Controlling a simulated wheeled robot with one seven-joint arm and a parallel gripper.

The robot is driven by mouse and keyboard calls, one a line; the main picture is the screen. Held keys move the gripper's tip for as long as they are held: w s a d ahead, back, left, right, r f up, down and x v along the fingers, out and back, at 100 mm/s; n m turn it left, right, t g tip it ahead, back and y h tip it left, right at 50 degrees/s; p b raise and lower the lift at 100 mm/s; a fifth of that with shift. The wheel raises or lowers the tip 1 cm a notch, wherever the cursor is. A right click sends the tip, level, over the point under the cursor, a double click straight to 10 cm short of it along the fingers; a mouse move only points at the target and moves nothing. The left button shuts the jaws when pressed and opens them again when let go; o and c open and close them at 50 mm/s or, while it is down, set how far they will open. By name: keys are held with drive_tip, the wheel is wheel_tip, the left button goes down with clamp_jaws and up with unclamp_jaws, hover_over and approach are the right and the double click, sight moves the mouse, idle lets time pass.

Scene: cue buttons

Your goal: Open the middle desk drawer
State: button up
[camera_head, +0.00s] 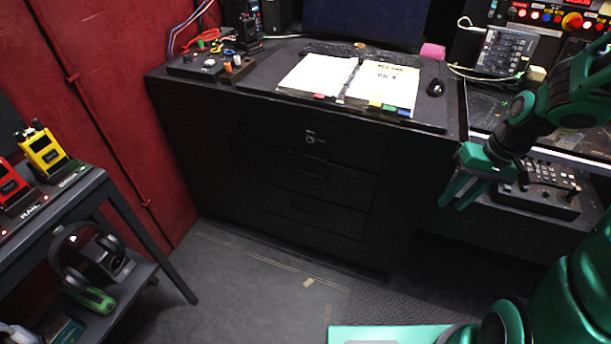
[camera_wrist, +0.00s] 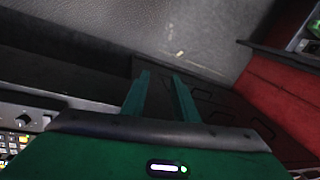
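The black desk has a stack of three drawers in its front. The middle drawer (camera_head: 335,183) looks closed, with a dark handle (camera_head: 315,170) near its upper edge. The top drawer (camera_head: 345,143) above it has a keyhole with a key or lock, and the bottom drawer (camera_head: 300,212) is below. My green gripper (camera_head: 452,204) is to the right of the drawers, apart from them. In the wrist view its two fingers (camera_wrist: 160,85) are spread with nothing between them. The drawer fronts are dark and hard to make out in the wrist view.
An open binder (camera_head: 385,84) and a mouse (camera_head: 436,88) lie on the desktop. A keypad console (camera_head: 545,195) sits near my gripper at the right. A shelf (camera_head: 85,195) with radios and headphones stands at the left. The floor (camera_head: 270,275) before the drawers is clear.

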drive_tip(key=w+a+f+n+y, duration=0.1)
drive_tip(key=w+a+f+y, duration=0.2)
drive_tip(key=w+a+f, duration=0.5)
drive_tip(key=m+t+y, duration=0.7)
drive_tip(key=m+t, duration=0.3)
drive_tip(key=t, duration=0.1)
approach(308, 174)
drive_tip(key=x, duration=1)
drive_tip(key=shift+w+f, duration=0.3)
drive_tip(key=shift+w, duration=0.05)
drive_tip(key=shift+c, duration=0.7)
clamp_jaws()
drive_tip(key=shift+s, duration=0.1)
